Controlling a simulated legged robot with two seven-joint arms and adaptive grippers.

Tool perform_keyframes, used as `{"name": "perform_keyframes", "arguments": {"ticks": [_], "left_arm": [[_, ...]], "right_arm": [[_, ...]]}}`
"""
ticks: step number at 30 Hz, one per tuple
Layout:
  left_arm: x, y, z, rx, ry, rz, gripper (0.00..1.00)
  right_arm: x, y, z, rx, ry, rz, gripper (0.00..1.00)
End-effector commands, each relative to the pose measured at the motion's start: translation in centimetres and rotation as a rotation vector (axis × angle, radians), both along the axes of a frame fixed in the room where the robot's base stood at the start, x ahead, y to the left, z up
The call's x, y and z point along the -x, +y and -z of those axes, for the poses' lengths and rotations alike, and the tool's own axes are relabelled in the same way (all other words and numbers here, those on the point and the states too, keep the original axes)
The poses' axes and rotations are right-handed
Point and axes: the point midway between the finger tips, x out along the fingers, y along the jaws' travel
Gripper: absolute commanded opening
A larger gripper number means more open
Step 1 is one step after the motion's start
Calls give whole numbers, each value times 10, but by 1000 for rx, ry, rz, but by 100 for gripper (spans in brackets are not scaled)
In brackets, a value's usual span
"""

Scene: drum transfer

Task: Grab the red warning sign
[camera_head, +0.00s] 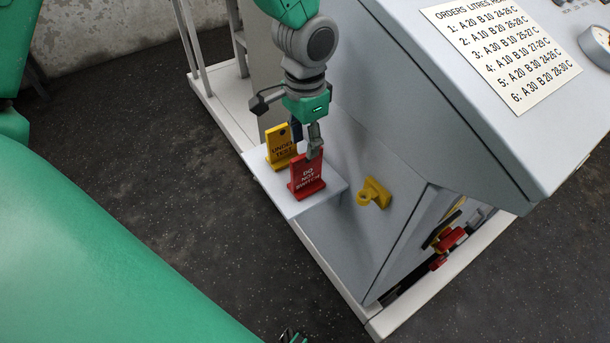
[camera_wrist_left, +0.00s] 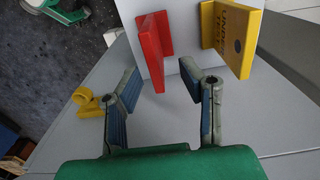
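The red warning sign (camera_head: 307,177), lettered "DO NOT SWITCH", stands upright on a small light shelf (camera_head: 328,193) at the side of the grey cabinet. My left gripper (camera_head: 305,136) is open and empty, just above and behind the red sign from the head. In the left wrist view the red sign (camera_wrist_left: 152,50) lies ahead of the spread fingertips (camera_wrist_left: 160,80), roughly in line with the gap between them. Contact with the fingers cannot be made out.
A yellow "UNDER TEST" sign (camera_head: 280,146) stands beside the red one, close to the left gripper. A yellow knob-like part (camera_head: 374,193) sticks out of the cabinet (camera_head: 440,110) to the right. Red handles (camera_head: 450,240) sit lower right. Open dark floor (camera_head: 190,200) lies left of the shelf.

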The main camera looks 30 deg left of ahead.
Motion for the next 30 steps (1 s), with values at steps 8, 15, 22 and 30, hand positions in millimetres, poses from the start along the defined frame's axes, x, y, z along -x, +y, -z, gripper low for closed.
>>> {"name": "perform_keyframes", "arguments": {"ticks": [8, 15, 22, 30], "left_arm": [[2, 0, 18, -1, -1, 0, 34], [4, 1, 55, 1, 0, 1, 34], [4, 0, 63, 1, -4, 0, 34], [4, -1, 63, -1, -3, 1, 0]], "right_arm": [[0, 0, 5, 0, -1, 0, 40], [0, 0, 16, 0, -1, 0, 40], [0, 0, 17, 0, -1, 0, 40], [-1, 0, 17, 0, -1, 0, 40]]}}
